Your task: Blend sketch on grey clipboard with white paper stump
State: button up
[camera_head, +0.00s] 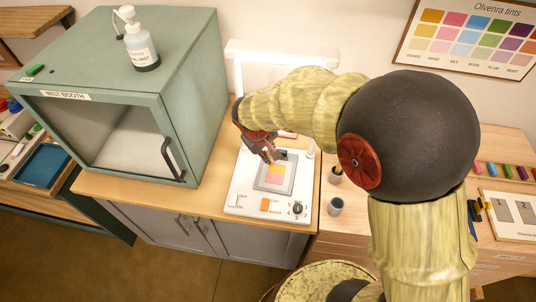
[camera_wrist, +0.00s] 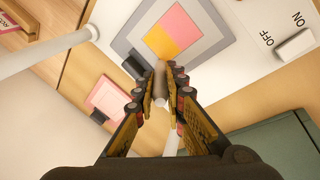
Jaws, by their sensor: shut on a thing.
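The grey clipboard (camera_head: 260,183) lies on a white panel with switches and a dial. On it is a sketch (camera_head: 271,174) with yellow and pink areas. The wrist view shows the clipboard's grey border (camera_wrist: 128,32), its dark clip (camera_wrist: 134,66) and the sketch (camera_wrist: 176,32). My gripper (camera_head: 271,154) is over the clipboard's far edge, beside the sketch. In the wrist view my gripper (camera_wrist: 160,88) is shut on a pale stick, the white paper stump (camera_wrist: 160,74). Its near end is between the fingers. I cannot tell whether it touches the clipboard.
The green mist booth (camera_head: 135,105) stands left of the panel, a spray bottle (camera_head: 141,47) on top. A pink card (camera_wrist: 107,100) lies behind the panel. A white lamp bar (camera_head: 280,52) rises behind. Cups (camera_head: 335,206) stand at right.

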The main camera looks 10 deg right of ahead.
jog(key=shift+r+p, duration=2.45)
jog(key=shift+r, duration=1.1)
jog(key=shift+s+d+f, duration=0.3)
jog(key=shift+d+f, duration=0.3)
jog(key=shift+f, duration=0.3)
jog(key=shift+s+d+f, duration=0.25)
jog(key=shift+d+f, duration=0.35)
jog(key=shift+f, duration=0.35)
jog(key=shift+s+d+f, duration=0.3)
jog(key=shift+d+f, duration=0.3)
jog(key=shift+f, duration=0.3)
jog(key=shift+f+b, duration=0.45)
jog(key=shift+f, duration=0.45)
jog(key=shift+s, duration=0.1)
